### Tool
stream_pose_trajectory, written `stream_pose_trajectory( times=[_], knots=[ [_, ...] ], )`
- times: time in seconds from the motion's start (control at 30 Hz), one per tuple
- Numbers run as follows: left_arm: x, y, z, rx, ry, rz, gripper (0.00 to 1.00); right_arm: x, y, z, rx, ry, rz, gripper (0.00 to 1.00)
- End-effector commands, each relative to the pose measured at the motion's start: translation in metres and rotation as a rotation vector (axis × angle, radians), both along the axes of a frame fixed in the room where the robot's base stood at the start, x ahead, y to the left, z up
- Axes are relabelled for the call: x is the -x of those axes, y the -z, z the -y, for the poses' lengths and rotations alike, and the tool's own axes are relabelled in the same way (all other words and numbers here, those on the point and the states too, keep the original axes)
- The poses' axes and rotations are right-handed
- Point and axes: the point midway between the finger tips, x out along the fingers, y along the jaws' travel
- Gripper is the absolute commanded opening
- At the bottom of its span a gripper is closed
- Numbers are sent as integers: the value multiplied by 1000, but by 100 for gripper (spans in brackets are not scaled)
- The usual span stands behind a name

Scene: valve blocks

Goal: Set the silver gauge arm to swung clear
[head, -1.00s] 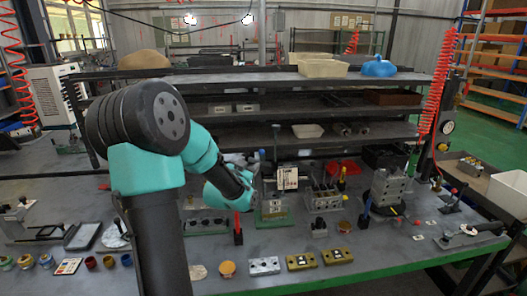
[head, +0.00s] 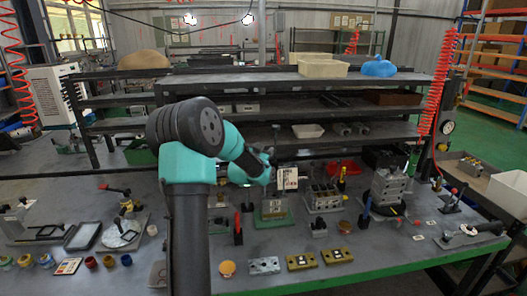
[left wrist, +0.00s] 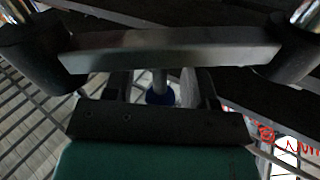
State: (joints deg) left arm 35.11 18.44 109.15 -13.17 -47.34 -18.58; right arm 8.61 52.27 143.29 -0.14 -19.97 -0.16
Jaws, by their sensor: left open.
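My left arm reaches over the table, and its gripper (head: 266,170) is near a cream plate with dark marks (head: 288,178), above a green-edged base (head: 273,210). The fingertips are small and partly hidden by the wrist, so contact cannot be told. The left wrist view shows dark parts of the open left gripper (left wrist: 160,88), with a thin rod that has a blue end (left wrist: 160,96) between them. I cannot make out for sure which part is the silver gauge arm, nor its setting. My right gripper is not seen.
A valve block (head: 323,197) and a taller grey machine (head: 389,187) stand right of the gripper. A red-handled tool (head: 238,229) stands in front. Shelves (head: 300,80) rise behind. Yellow blocks (head: 301,261) lie near the front edge.

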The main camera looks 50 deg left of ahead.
Motion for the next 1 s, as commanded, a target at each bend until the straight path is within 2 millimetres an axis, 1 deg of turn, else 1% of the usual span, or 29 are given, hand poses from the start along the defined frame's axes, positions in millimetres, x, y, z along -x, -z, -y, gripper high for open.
stream_pose_trajectory(
  times=[0.2, 0.73, 1.0],
  knots=[
    [0, 0, 0, 0, 0, 0, 50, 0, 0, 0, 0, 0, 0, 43],
    [0, 0, 0, 0, 0, 0, 0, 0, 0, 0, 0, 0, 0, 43],
    [1, 0, -1, 0, -4, 1, 0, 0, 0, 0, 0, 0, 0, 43]
  ],
)
